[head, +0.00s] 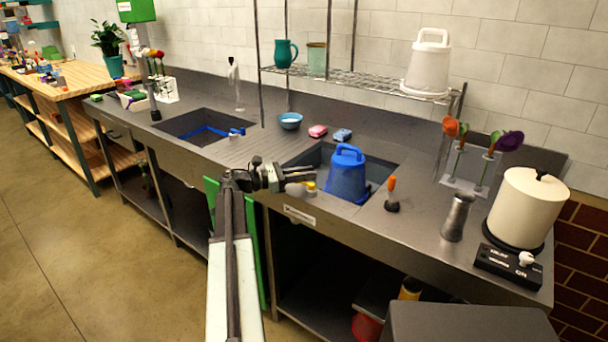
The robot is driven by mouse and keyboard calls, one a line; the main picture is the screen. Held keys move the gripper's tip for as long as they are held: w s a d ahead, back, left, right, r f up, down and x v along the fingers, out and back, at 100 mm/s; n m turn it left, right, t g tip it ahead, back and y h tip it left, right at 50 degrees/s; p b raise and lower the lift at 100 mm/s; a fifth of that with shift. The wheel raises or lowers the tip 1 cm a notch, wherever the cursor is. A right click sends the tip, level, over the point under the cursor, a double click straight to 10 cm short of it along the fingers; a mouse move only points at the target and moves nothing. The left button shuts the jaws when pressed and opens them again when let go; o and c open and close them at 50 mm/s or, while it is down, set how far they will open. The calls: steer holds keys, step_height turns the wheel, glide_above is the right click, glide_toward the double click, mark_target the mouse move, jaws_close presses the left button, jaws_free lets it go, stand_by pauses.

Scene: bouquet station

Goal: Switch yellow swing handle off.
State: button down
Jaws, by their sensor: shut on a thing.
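The yellow swing handle (311,187) shows as a small yellow piece at the front edge of the right sink (380,188). A pale grey rounded part is beside it on the left. My gripper (305,180) is at the handle, its jaws shut on it. The jaws hide part of the handle, and its on or off position cannot be read from here.
A blue bucket (347,176) stands in the right sink, close right of my gripper. An orange-handled tool (392,195) and a metal cup (457,218) stand farther right. A cream pot (526,207) sits behind a black switch box (507,267) marked ON.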

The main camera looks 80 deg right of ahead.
steer(key=shift+s+d+m+g+y, duration=0.1)
steer(key=shift+s+m+g+y, duration=0.1)
steer(key=shift+m+y, duration=0.3)
steer(key=shift+s+d+m+g+y, duration=0.1)
steer(key=shift+m+g+y, duration=0.15)
steer(key=shift+y, duration=0.45)
steer(key=c, duration=1.3)
jaws_free()
steer(key=shift+w, duration=0.1)
steer(key=v, duration=0.7)
steer(key=shift+w+a, duration=0.15)
steer(key=shift+w, duration=0.2)
